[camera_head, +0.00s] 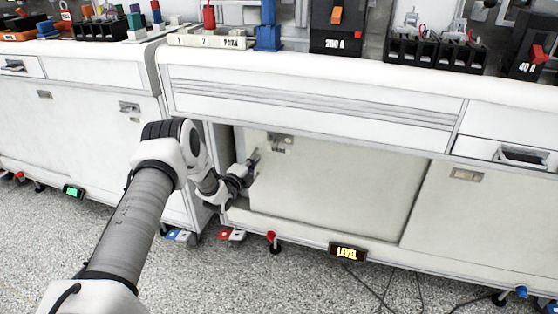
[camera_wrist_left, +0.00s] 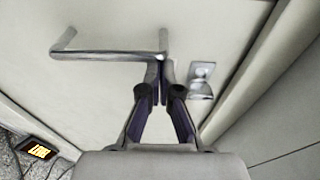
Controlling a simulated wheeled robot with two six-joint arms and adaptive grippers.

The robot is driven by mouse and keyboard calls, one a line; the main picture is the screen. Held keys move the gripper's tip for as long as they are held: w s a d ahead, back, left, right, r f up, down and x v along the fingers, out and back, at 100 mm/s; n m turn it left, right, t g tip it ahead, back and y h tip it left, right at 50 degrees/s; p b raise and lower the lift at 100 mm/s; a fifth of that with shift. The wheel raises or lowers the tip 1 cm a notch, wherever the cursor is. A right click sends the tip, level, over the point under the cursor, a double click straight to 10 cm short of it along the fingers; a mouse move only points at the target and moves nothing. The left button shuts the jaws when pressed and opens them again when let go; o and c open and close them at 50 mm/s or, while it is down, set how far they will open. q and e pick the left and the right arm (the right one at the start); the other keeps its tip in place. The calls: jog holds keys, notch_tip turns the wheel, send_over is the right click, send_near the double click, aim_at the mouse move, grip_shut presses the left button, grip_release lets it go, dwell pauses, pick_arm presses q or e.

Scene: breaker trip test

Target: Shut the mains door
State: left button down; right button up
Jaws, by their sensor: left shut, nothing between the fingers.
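The mains door (camera_head: 335,185) is a flat off-white panel in the front of the middle cabinet. A narrow dark gap (camera_head: 239,145) shows along its left edge. In the left wrist view the door (camera_wrist_left: 110,90) carries a bent silver bar handle (camera_wrist_left: 110,54) and a small metal plate (camera_wrist_left: 201,80). My right gripper is not in view.
A second panel (camera_head: 480,215) is to the right, with a drawer handle (camera_head: 522,157) above. Breakers and terminal blocks (camera_head: 435,50) stand on the worktop. Cables lie on the speckled floor (camera_head: 230,285).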

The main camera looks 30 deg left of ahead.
pick_arm(q)
jog(key=s+a, duration=0.3)
jog(key=a, duration=0.7)
jog(key=shift+a, duration=0.25)
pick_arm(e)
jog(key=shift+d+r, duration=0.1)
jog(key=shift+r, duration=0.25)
pick_arm(q)
jog(key=shift+r, duration=0.15)
